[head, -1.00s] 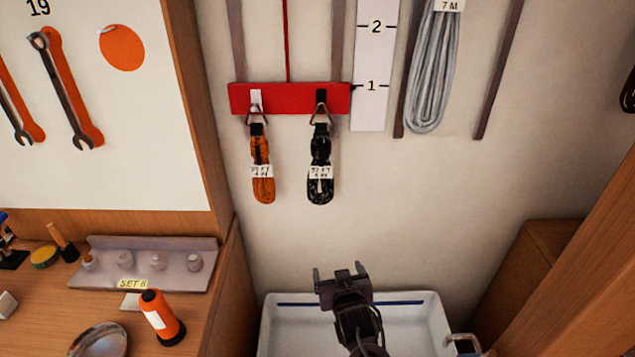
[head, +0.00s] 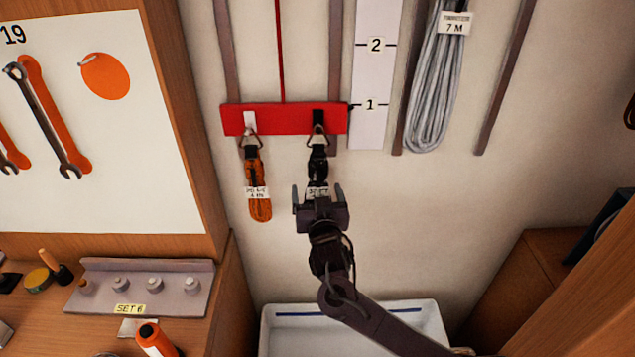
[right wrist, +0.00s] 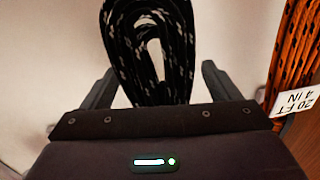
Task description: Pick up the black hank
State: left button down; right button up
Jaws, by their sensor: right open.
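The black hank (head: 318,167) hangs from a hook on the red bar (head: 285,118), and its lower part is hidden behind my right gripper (head: 318,190) in the head view. In the right wrist view the black hank (right wrist: 150,50), flecked with white, hangs with its lower loop between the two spread fingers of my right gripper (right wrist: 160,82). The fingers are open, one on each side, and appear apart from it. My left gripper is not in view.
An orange hank (head: 257,185) hangs just left of the black one; it also shows at the right of the right wrist view (right wrist: 298,45). A grey coil (head: 435,85) hangs to the right. A white tray (head: 430,320) lies below.

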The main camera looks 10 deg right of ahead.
jog(key=shift+w, duration=0.15)
jog(key=c, duration=0.9)
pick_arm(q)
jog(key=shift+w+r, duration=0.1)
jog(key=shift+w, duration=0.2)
pick_arm(e)
jog(key=c, duration=0.4)
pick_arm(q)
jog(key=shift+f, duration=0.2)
pick_arm(e)
jog(key=shift+r, duration=0.25)
